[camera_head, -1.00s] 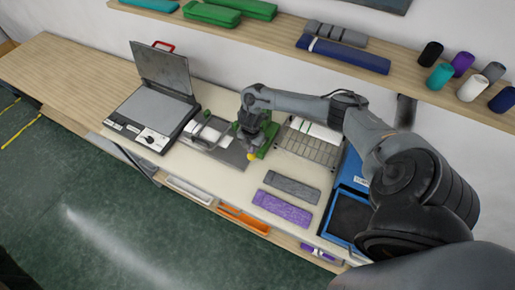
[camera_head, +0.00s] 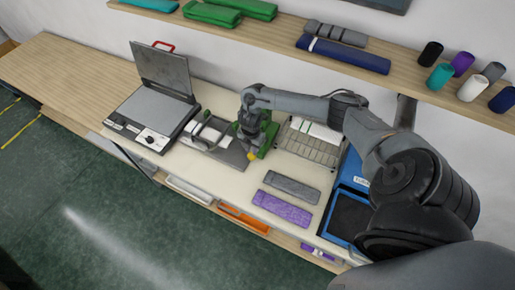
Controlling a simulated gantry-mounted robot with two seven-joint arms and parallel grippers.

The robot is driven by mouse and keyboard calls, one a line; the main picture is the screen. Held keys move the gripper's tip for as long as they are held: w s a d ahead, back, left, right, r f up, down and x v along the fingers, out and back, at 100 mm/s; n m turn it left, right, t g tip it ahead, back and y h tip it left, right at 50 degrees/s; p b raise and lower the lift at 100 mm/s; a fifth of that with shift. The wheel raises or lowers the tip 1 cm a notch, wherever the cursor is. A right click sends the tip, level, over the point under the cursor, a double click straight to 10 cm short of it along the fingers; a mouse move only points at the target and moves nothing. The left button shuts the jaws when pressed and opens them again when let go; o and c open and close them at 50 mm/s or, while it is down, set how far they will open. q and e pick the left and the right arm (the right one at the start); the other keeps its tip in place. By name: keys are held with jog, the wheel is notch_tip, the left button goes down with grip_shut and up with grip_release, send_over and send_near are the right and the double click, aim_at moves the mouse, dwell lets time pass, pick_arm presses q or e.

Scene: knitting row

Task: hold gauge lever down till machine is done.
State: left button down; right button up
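The machine is a small grey unit (camera_head: 212,135) on a dark base plate in the middle of the table. A green part with a yellow knob (camera_head: 252,155) stands at its right end; it looks like the gauge lever. My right gripper (camera_head: 250,143) is at this green part, pointing down over it. The fingers are small and overlap the green, so I cannot tell whether they are open, shut or pressing on the knob. My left gripper is not in view.
An open press (camera_head: 155,105) with a dial stands to the left. A wire rack (camera_head: 308,147) is to the right, with a blue bin (camera_head: 350,215) beyond it. Grey (camera_head: 292,188) and purple (camera_head: 282,208) knitted pieces lie in front. A shelf (camera_head: 270,38) with rolls and yarn runs behind.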

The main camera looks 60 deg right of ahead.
aim_at(251, 159)
jog(key=shift+f, duration=0.2)
jog(key=shift+f+b, duration=1)
jog(key=shift+f, duration=0.3)
jog(key=shift+f+b, duration=0.35)
jog(key=shift+f, duration=0.35)
jog(key=shift+a+f+b, duration=0.15)
jog(key=shift+f+b, duration=0.55)
jog(key=shift+f, duration=0.3)
jog(key=shift+a+f+b, duration=0.15)
jog(key=shift+f+b, duration=0.55)
jog(key=shift+f, duration=0.25)
jog(key=shift+r, duration=0.1)
